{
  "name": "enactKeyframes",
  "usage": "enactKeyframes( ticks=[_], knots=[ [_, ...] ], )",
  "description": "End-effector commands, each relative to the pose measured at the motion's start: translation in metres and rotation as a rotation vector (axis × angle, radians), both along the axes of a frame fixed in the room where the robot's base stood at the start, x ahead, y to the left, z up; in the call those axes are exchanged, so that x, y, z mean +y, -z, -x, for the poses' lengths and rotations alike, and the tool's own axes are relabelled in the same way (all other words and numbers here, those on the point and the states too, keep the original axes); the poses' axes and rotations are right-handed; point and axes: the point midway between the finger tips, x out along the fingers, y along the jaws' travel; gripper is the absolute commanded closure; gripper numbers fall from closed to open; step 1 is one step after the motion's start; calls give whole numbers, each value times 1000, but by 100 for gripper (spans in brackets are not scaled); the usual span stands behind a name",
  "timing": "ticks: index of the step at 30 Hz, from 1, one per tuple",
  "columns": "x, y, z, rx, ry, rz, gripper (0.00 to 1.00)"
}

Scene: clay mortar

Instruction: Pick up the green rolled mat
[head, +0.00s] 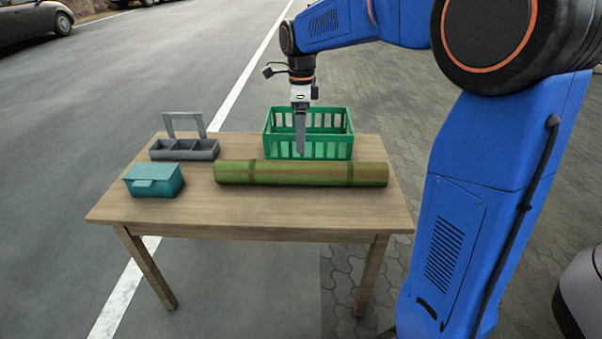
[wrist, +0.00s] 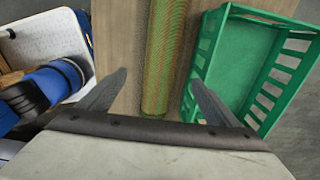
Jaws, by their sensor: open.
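In the wrist view the mat (wrist: 163,60) runs from the top edge down to between the two fingers. My gripper (head: 300,150) hangs pointing down above the table, in front of the green crate and near the mat's back side. In the wrist view my gripper (wrist: 158,88) has its fingers wide apart with nothing between them held. The exact height above the mat is hard to tell.
A green slatted crate (head: 276,150) stands right behind the mat, and looks empty in the wrist view. A teal lidded box (head: 153,182) and a grey divided caddy (head: 184,150) stand at the left. The wooden table (head: 250,208) is clear along its front strip.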

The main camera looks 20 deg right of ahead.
Motion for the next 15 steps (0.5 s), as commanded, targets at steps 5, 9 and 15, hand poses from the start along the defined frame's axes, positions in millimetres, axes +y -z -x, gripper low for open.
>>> enactKeyframes(
  ticks=[5, 9, 15],
  knots=[
    [0, 33, 1, 2, -1, 0, 16],
    [0, 58, 1, 2, -1, 0, 16],
    [0, 82, 0, 0, -2, 0, 16]
  ],
)
